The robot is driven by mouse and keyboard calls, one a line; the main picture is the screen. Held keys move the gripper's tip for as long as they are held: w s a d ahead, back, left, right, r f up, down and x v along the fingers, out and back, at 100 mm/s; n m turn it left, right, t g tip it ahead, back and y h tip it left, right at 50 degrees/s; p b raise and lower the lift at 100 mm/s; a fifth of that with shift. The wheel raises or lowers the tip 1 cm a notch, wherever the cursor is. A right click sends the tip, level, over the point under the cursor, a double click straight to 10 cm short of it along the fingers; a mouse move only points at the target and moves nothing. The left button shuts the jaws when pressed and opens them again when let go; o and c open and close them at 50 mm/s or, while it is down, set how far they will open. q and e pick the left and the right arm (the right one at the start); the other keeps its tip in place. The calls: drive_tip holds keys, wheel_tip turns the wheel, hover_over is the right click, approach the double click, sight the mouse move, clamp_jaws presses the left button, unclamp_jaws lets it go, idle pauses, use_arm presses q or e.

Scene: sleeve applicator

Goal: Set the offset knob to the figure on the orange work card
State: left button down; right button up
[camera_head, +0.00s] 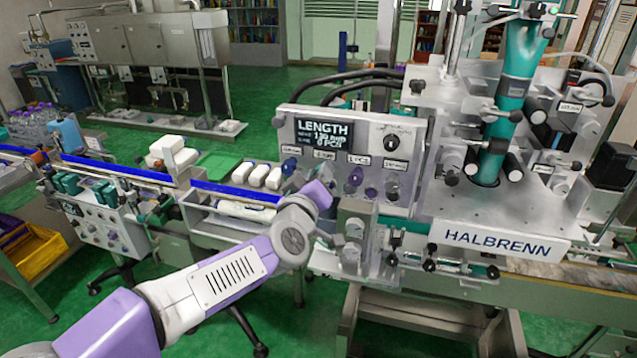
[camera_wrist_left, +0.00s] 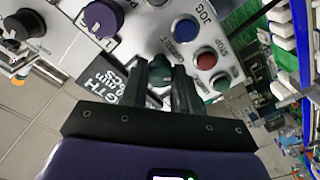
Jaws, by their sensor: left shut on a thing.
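The grey control panel (camera_head: 345,128) carries a dark display (camera_head: 323,135) headed LENGTH, with what looks like 130 mm below it. My left gripper (camera_wrist_left: 163,78) is shut on a dark teal knob (camera_wrist_left: 159,70) beside the display. In the head view, my lilac wrist hides that knob and the fingertips. A purple knob (camera_wrist_left: 103,18) stands apart, and it also shows in the head view (camera_head: 354,178). No orange work card is recognisable. My right gripper is out of view.
Blue (camera_wrist_left: 186,28), red (camera_wrist_left: 206,58) and green (camera_wrist_left: 221,82) buttons sit close beside my left fingers. A black knob (camera_head: 391,143) is at the panel's upper right. The HALBRENN machine (camera_head: 500,240) stands to the right, a conveyor with white packs (camera_head: 265,175) to the left.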

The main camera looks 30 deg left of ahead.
use_arm(q)
drive_tip(key=shift+f+n+b, duration=0.1)
drive_tip(key=shift+n+b, duration=0.5)
drive_tip(key=shift+n, duration=0.9)
drive_tip(key=c, duration=0.8)
unclamp_jaws()
drive_tip(key=shift+s, duration=0.1)
drive_tip(key=shift+p+v, duration=0.45)
drive_tip(key=shift+v, duration=3.25)
drive_tip(key=shift+d, duration=0.1)
